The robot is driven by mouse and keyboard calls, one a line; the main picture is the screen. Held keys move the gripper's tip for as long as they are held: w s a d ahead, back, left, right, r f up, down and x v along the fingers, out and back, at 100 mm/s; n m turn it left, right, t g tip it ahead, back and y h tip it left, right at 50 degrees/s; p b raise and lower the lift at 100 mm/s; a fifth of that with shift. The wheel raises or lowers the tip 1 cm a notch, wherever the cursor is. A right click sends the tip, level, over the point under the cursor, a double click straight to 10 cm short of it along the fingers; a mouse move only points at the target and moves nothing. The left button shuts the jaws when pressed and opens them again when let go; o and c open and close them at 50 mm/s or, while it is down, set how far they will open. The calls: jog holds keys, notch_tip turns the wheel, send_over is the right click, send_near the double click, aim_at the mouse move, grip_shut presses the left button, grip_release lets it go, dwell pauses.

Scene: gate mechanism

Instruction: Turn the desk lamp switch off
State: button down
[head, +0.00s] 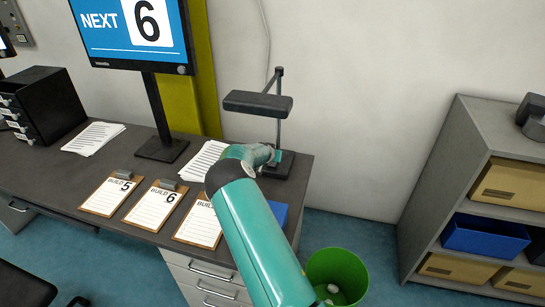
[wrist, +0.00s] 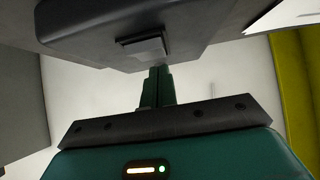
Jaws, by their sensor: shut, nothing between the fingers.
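The desk lamp (head: 258,103) is dark, with a flat head on a thin post, and stands at the right end of the desk. In the wrist view its head fills the top as a dark slab (wrist: 80,25). A small grey rocker-like switch (wrist: 143,47) is set in that slab. Its on or off position is unclear. My gripper (wrist: 160,70) is shut and empty, its fingertips just below the switch in the picture. I cannot tell whether they touch it. In the head view, my teal arm reaches beneath the lamp head and my fingertips are not clear.
The desk (head: 140,200) holds a monitor (head: 130,35), papers, clipboards (head: 155,204) and a black drawer box (head: 45,103). A green bin (head: 337,275) stands on the floor by the desk's right end. A grey shelf (head: 450,150) with boxes is at the right.

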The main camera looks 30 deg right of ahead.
jog(key=r, duration=0.4)
jog(key=shift+w+d+r, duration=0.15)
jog(key=shift+d, duration=0.1)
jog(key=w+d+r+v, duration=0.1)
jog(key=v, duration=0.8)
jog(key=shift+s+a+r, duration=0.2)
jog(key=shift+a+r, duration=0.05)
jog(key=shift+r, duration=0.2)
